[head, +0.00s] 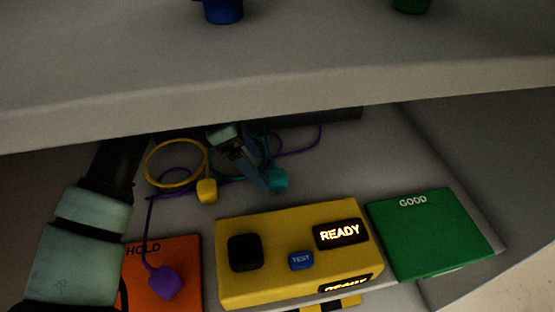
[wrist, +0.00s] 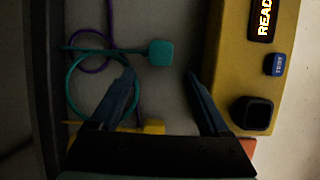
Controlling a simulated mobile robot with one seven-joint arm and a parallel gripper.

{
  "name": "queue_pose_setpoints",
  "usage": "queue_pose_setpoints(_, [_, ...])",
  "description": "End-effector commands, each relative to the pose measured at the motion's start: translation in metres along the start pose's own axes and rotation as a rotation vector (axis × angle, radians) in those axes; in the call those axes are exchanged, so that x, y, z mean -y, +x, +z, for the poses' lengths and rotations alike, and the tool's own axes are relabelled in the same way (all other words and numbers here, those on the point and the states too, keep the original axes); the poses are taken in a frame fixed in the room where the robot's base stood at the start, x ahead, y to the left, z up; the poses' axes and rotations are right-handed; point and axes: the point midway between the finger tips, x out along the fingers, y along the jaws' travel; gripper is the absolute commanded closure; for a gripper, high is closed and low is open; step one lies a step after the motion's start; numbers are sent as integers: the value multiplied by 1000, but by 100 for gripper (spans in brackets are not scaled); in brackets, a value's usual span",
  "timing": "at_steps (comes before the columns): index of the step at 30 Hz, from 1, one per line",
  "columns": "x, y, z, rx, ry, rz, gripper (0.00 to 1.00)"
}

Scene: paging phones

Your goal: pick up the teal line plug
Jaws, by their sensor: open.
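The teal line plug (head: 278,180) is a small teal block with a looped teal cord, lying on the shelf floor behind the yellow test box. In the wrist view the teal plug (wrist: 161,52) lies ahead of and between the lines of my fingers, its cord running left. My gripper (head: 268,186) is open and empty, close beside the plug in the head view. In the wrist view my gripper (wrist: 160,74) has its two blue fingers spread wide, with the plug beyond the tips. I cannot tell the height of the fingertips above the floor.
A yellow plug (head: 207,190) and its cord lie to the left. A purple plug (head: 164,283) rests on the orange HOLD pad (head: 188,255). The yellow READY box (head: 285,285) and green GOOD pad (head: 433,235) stand in front. An upper shelf (head: 300,85) hangs overhead.

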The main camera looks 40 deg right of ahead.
Motion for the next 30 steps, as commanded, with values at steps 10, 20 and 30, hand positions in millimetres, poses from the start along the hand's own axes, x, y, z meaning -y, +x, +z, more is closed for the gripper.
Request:
queue_pose_setpoints(10, [1, 32, 2, 1, 0, -2, 20])
queue_pose_setpoints(20, [0, 51, 3, 0, 0, 1, 20])
queue_pose_setpoints(30, [0, 51, 3, 0, 0, 0, 70])
